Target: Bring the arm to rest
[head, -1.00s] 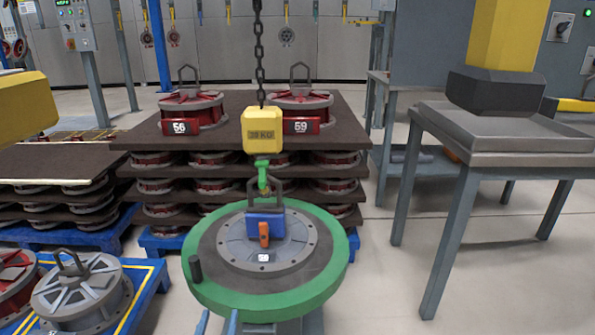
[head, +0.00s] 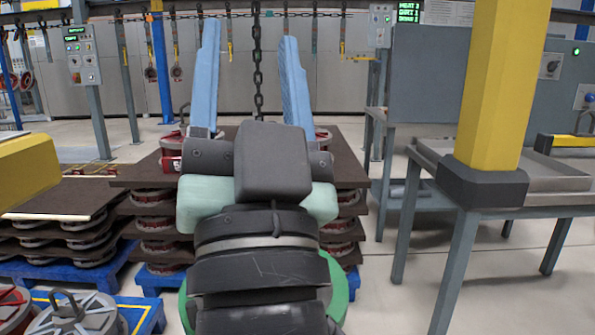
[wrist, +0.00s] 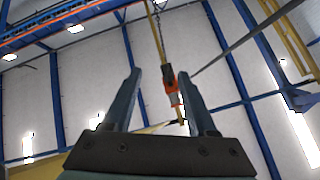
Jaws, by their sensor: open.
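My gripper (head: 249,85) is raised in the middle of the head view, its two blue fingers spread wide apart and pointing up. Nothing is between the fingers. In the wrist view my gripper (wrist: 161,100) also stands open against the ceiling and wall. A hanging chain (head: 258,70) passes behind the fingers in the head view. My arm hides most of the green round table (head: 338,290) and whatever is on it.
Brown stacked boards with red-and-grey parts (head: 110,215) stand at left and behind my arm. A blue pallet (head: 140,312) is at lower left. A grey workbench (head: 455,215) stands at right. The floor (head: 390,305) between is clear.

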